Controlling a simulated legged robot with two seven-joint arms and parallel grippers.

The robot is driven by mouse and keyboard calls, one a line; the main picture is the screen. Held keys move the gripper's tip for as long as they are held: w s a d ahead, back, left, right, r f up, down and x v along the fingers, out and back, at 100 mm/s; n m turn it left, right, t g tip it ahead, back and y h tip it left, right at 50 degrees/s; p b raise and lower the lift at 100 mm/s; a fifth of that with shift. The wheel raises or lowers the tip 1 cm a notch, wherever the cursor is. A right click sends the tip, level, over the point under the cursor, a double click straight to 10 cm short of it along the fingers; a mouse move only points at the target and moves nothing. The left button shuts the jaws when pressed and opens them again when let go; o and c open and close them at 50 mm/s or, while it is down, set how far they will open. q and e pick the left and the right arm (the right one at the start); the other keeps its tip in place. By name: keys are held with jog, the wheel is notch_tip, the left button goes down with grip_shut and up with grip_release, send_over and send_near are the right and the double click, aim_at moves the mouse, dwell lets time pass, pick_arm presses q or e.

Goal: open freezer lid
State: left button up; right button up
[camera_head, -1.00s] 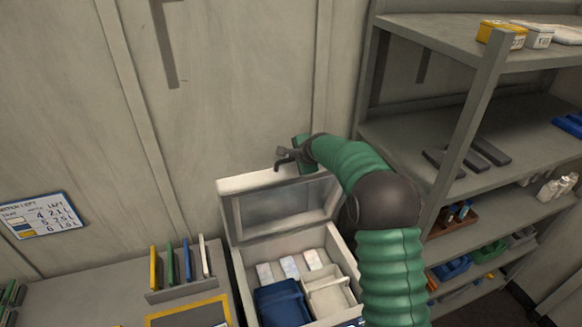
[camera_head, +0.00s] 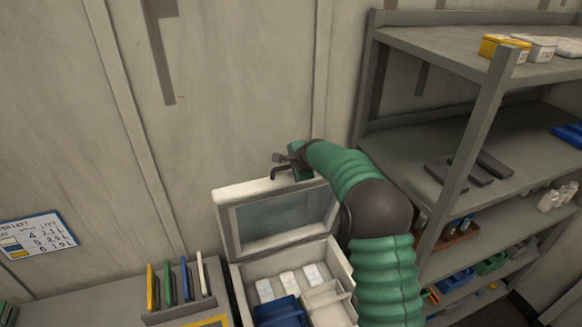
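The freezer lid (camera_head: 226,222) stands raised at the back of the freezer box (camera_head: 238,290), its pale inner panel facing me. The open box shows white packs (camera_head: 288,283), a blue bin (camera_head: 280,312) and a pale divided bin (camera_head: 330,306). My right gripper (camera_head: 281,166) is at the top edge of the lid, near its middle. Its dark fingers look small and overlap the edge; I cannot tell whether they grip it. My green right arm hides the lid's right side and part of the box. My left gripper is not in view.
A grey shelf rack (camera_head: 455,150) with bins and boxes stands close on the right, beside my arm. Upright coloured panels (camera_head: 168,285) stand in a holder on the counter (camera_head: 90,303) at left. A wall chart (camera_head: 38,236) hangs at far left.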

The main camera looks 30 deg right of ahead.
jog(key=shift+s+f, duration=0.15)
jog(key=b+v, duration=0.6)
jog(key=v, duration=1)
jog(key=shift+r+b, duration=0.25)
jog(key=shift+b, duration=0.05)
